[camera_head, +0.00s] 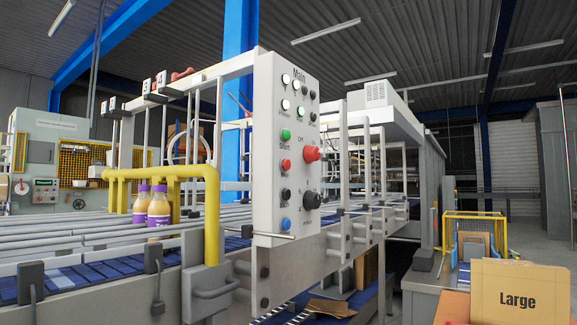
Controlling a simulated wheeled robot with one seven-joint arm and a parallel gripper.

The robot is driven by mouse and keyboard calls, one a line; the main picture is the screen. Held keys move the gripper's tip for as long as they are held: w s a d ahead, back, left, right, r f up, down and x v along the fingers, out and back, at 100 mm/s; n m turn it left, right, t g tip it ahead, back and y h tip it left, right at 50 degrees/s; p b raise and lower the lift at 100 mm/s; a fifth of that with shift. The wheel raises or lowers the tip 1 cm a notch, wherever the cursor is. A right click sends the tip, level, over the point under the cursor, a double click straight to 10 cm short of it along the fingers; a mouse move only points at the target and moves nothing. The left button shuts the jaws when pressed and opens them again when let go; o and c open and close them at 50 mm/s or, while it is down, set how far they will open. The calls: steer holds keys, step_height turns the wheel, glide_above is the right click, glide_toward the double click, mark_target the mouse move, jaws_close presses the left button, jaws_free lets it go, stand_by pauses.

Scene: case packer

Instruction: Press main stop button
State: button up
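A grey control panel (266,215) labelled "Main" stands upright near the middle of the head view, facing right. It carries a green button (285,134) over the word "Start". Below it is a small red button (285,165), whose label is too small to read. To its right a large red knob (311,153) sticks out, below the word "Off". Lower down are a blue button (286,224) and a black dial (312,201). My gripper is not in view.
A yellow pipe rail (211,215) stands just left of the panel, with bottles (159,206) behind it by the conveyor (75,279). A cardboard box (518,293) marked "Large" is at the lower right. A yellow-framed station (475,217) stands behind it.

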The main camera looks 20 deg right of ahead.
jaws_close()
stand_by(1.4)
